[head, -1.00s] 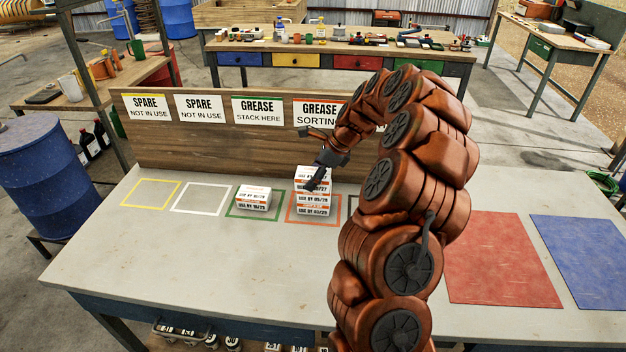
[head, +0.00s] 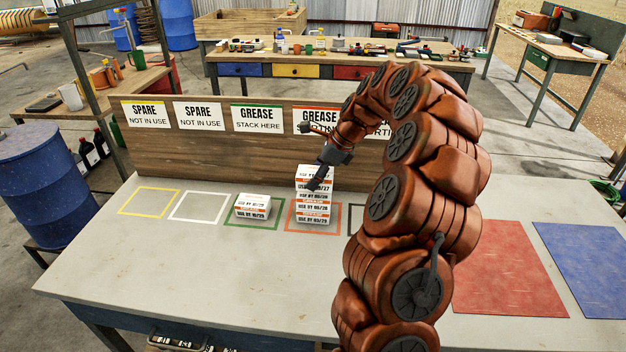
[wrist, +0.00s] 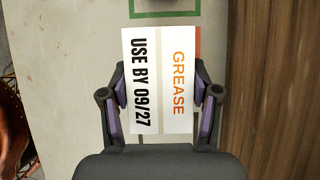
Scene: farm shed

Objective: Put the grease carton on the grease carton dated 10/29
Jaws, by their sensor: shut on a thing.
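My gripper (head: 318,180) is shut on the top grease carton (wrist: 160,80), a white box with orange "GREASE" and black "USE BY 09/27" lettering. In the head view it is at the top of a column of white cartons (head: 314,212) in the orange outline; a finger covers part of it, and I cannot tell how wide any gap below it is. The fingers grip its two sides in the wrist view. A single grease carton (head: 252,207), whose small print appears to read 10/29, sits in the green outline (head: 231,222) to the left, under the "GREASE STACK HERE" sign (head: 257,116).
Empty yellow (head: 150,202) and white (head: 198,207) outlines lie to the left. A wooden sign board (head: 215,155) stands behind the cartons. Red (head: 505,270) and blue (head: 585,260) mats lie at the right. The front of the grey bench (head: 180,265) is clear.

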